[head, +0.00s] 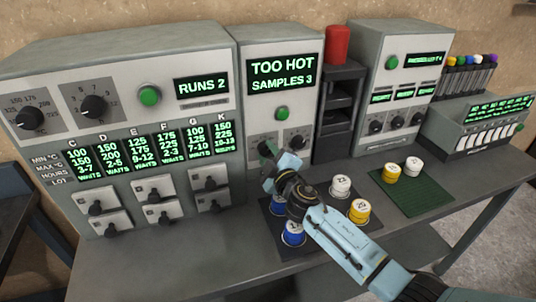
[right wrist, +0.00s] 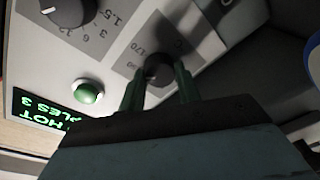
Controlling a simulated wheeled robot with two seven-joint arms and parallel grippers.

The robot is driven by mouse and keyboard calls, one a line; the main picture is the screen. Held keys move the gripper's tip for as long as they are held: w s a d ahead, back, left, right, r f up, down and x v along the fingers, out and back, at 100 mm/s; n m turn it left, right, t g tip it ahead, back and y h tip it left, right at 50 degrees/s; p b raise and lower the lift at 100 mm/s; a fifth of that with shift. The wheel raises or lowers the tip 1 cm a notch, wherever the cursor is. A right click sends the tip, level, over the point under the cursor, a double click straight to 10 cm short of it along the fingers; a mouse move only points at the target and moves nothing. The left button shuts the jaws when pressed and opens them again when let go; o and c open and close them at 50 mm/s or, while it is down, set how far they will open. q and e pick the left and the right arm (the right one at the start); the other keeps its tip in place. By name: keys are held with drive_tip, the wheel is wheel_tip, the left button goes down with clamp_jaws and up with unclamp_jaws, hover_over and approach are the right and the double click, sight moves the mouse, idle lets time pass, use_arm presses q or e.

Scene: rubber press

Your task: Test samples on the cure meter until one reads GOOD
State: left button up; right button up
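The cure meter (head: 281,110) stands in the middle with its screen (head: 283,75) reading "TOO HOT" and "SAMPLES 3". My right gripper (head: 268,152) is at the lower left knob on its front. In the right wrist view its two fingers (right wrist: 160,88) stand either side of this dark knob (right wrist: 160,68) and look closed against it. Capped sample pots stand on a dark mat (head: 312,248): a white one (head: 340,185), a yellow one (head: 359,211) and a blue one (head: 293,235), with another blue one partly behind my arm. My left gripper is not in view.
On the left is a large panel (head: 120,65) reading "RUNS 2". A green mat (head: 415,199) holds a yellow pot (head: 391,173) and a white pot (head: 413,166). A dark rack (head: 338,120) with a red object (head: 338,44) on top stands right of the meter. The table's front is clear.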

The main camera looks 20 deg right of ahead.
drive_tip(key=c, duration=0.4)
drive_tip(key=shift+o, duration=0.2)
drive_tip(key=shift+n, duration=0.3)
drive_tip(key=n+p, duration=0.2)
drive_tip(key=n, duration=0.1)
drive_tip(key=shift+r+n, duration=0.1)
drive_tip(key=shift+n, duration=0.3)
drive_tip(key=n+p, duration=0.1)
drive_tip(key=n, duration=0.3)
drive_tip(key=shift+g, duration=0.3)
drive_tip(key=shift+p, duration=0.3)
drive_tip(key=o, duration=1)
